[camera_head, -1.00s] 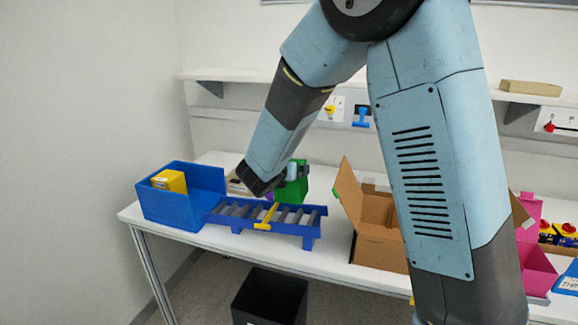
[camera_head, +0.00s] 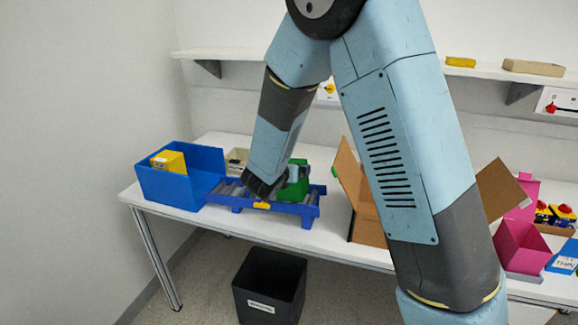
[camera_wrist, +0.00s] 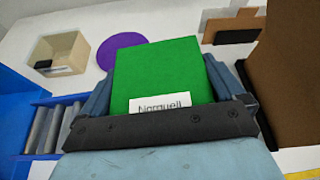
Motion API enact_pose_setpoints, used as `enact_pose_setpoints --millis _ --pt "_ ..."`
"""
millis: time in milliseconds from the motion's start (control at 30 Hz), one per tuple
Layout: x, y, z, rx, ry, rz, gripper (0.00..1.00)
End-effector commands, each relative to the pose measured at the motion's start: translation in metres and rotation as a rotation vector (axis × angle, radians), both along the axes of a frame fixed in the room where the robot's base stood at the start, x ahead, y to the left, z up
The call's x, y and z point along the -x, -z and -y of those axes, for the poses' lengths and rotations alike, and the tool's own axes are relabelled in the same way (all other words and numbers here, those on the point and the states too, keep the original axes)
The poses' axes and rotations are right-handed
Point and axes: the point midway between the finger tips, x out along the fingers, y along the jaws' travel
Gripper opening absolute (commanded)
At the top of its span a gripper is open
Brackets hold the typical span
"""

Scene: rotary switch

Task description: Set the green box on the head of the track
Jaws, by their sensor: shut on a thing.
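The green box (camera_head: 294,180) is over the right end of the blue roller track (camera_head: 308,212) in the head view, partly hidden by my gripper. In the wrist view the green box (camera_wrist: 165,72) fills the space between my fingers and shows a white label. My gripper (camera_head: 283,184) is shut on it. I cannot tell whether the box touches the rollers. The track has grey rollers (camera_wrist: 52,125) and a yellow piece (camera_head: 262,205) across its near side. Its left end meets a blue bin (camera_head: 170,195) holding a yellow box (camera_head: 168,161).
An open cardboard box (camera_head: 366,222) stands right of the track. A beige tray (camera_wrist: 62,50) and a purple disc (camera_wrist: 122,50) lie behind the track. A pink bin (camera_head: 520,246) is farther right. A black bin (camera_head: 268,290) stands on the floor.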

Motion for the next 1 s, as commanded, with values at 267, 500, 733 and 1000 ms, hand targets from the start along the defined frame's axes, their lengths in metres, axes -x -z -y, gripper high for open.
enact_pose_setpoints --millis 267,500,733,1000 --pt "0.000 0.001 0.000 -0.001 0.000 0.001 0.56" --pt "0.000 0.001 0.001 0.000 0.001 0.001 1.00" --pt "0.006 -0.002 -0.002 -0.001 0.000 0.000 1.00" --pt "0.043 -0.019 -0.019 -0.003 -0.002 0.002 1.00"
